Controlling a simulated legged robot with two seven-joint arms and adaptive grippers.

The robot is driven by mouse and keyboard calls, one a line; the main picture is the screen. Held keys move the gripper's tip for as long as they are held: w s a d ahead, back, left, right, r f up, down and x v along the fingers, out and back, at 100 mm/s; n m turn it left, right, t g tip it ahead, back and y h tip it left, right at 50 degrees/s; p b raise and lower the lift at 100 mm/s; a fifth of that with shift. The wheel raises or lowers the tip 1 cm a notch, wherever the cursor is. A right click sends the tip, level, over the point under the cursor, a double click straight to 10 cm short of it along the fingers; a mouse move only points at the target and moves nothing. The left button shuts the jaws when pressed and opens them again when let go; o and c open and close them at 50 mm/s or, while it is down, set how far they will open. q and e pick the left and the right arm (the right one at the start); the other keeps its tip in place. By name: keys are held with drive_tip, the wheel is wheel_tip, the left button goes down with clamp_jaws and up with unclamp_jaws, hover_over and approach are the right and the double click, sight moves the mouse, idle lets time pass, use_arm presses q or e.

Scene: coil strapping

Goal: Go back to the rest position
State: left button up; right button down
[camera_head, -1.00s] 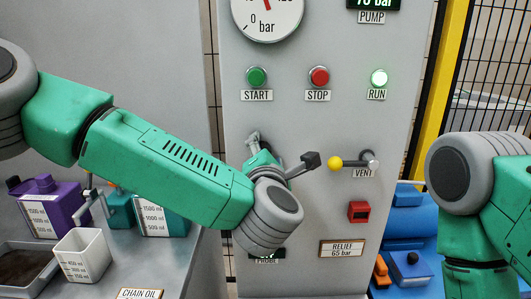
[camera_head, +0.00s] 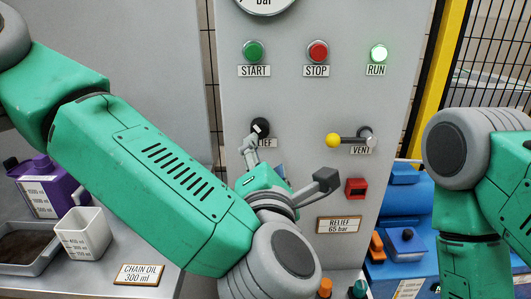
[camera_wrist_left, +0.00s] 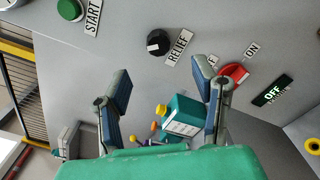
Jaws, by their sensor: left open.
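My left gripper (camera_head: 285,158) is in front of the grey control panel (camera_head: 225,80), below the black relief knob (camera_head: 261,127). Its two fingers stand apart with nothing between them. In the left wrist view the open fingers (camera_wrist_left: 162,82) point toward the panel, with the relief knob (camera_wrist_left: 158,43) beyond them and apart from them. One finger partly covers the label of a red switch (camera_wrist_left: 235,76) there. In the head view my left forearm hides the panel's lower left. My right arm (camera_head: 470,170) hangs at the right edge, and its gripper is out of view.
The vent lever with its yellow ball (camera_head: 333,140) is right of the left gripper. The green start button (camera_head: 253,51), red stop button (camera_head: 317,51) and lit run lamp (camera_head: 379,53) are above. A white measuring cup (camera_head: 84,233), purple container (camera_head: 44,188) and tray (camera_head: 28,250) stand at lower left.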

use_arm(q)
drive_tip(key=s+a+f+m+g+h+b, duration=0.1)
drive_tip(key=s+a+f+m+g, duration=0.3)
drive_tip(key=f, duration=0.7)
drive_tip(key=a+f+m+g+h+b, duration=0.1)
drive_tip(key=f+m, duration=0.5)
drive_tip(key=f, duration=0.4)
drive_tip(key=s+a+f+m+g+h+b, duration=0.1)
drive_tip(key=s+a+f+m+g+h, duration=0.3)
drive_tip(key=f, duration=0.7)
drive_tip(key=s+a+f+m+g+y+b, duration=0.3)
drive_tip(key=s+a+f+m+g+y, duration=0.3)
drive_tip(key=s+a+f+m, duration=0.6)
drive_tip(key=s+a+f+g, duration=0.2)
drive_tip(key=s+a+f, duration=0.2)
drive_tip(key=s+a, duration=0.3)
drive_tip(key=shift+s+a, duration=0.15)
drive_tip(key=shift+a, duration=0.45)
